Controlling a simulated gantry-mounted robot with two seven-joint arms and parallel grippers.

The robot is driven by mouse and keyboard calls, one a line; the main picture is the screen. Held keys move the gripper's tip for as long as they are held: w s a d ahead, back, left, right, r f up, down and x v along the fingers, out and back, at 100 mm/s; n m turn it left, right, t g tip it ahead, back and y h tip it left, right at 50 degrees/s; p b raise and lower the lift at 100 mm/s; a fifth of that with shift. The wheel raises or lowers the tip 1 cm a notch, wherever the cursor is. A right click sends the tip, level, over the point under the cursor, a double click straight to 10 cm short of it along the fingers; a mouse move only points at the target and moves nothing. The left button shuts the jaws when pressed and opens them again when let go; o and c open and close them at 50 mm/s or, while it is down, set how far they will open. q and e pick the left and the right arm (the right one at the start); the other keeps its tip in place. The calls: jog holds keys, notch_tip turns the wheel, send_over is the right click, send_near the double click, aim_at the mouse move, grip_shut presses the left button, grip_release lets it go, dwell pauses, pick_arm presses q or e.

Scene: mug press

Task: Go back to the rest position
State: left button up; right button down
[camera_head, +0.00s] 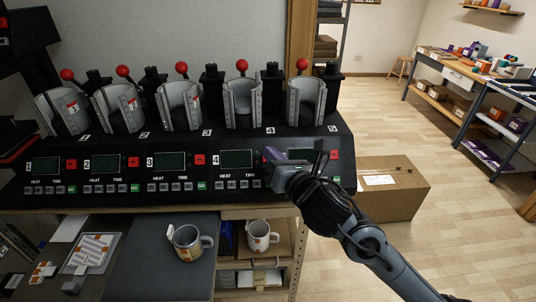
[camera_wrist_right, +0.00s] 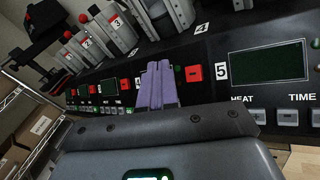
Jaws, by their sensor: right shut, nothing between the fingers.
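My right gripper (camera_head: 272,156) is in front of the mug press control panel (camera_head: 150,170), between the displays of stations 4 and 5. Its purple fingers (camera_wrist_right: 158,86) are shut with nothing between them, and they also show in the right wrist view. The display of station 5 (camera_wrist_right: 268,62) is to the right of the fingers there. In the head view my right arm covers much of station 5's panel. My left gripper is not in view.
Several presses with red knobs (camera_head: 181,66) stand along the machine. Below, one mug (camera_head: 187,243) is on a dark mat (camera_head: 130,262) and a white mug (camera_head: 259,236) is beside it. A cardboard box (camera_head: 408,190) sits on the floor at right. Open floor lies beyond.

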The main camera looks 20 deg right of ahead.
jog(key=shift+s+r, duration=0.15)
dwell(0.3)
jog(key=s+a+f+m+g+p, duration=0.15)
jog(key=s+f, duration=0.25)
jog(key=f, duration=0.4)
jog(key=s+a+f+m+g, duration=0.15)
jog(key=s+f, duration=0.25)
jog(key=f, duration=0.4)
jog(key=s+f+m+g+p, duration=0.1)
jog(key=s+f+g, duration=0.25)
jog(key=f, duration=0.55)
jog(key=s+d+f+m+g, duration=0.2)
jog(key=s+m, duration=0.5)
jog(key=m, duration=0.2)
jog(key=s+d+f+m+g+h+p, duration=0.1)
jog(key=s+f+m+g, duration=0.1)
jog(key=s+m, duration=0.6)
jog(key=s+d+f+m+g+h, duration=0.1)
jog(key=s+d+f+m+g, duration=0.1)
jog(key=s+m, duration=0.6)
jog(key=f+m+g, duration=0.1)
jog(key=m, duration=0.1)
jog(key=shift+s+d+f+m+p, duration=0.15)
jog(key=shift+d+f+m+p, duration=0.1)
jog(key=shift+d+m+p, duration=0.1)
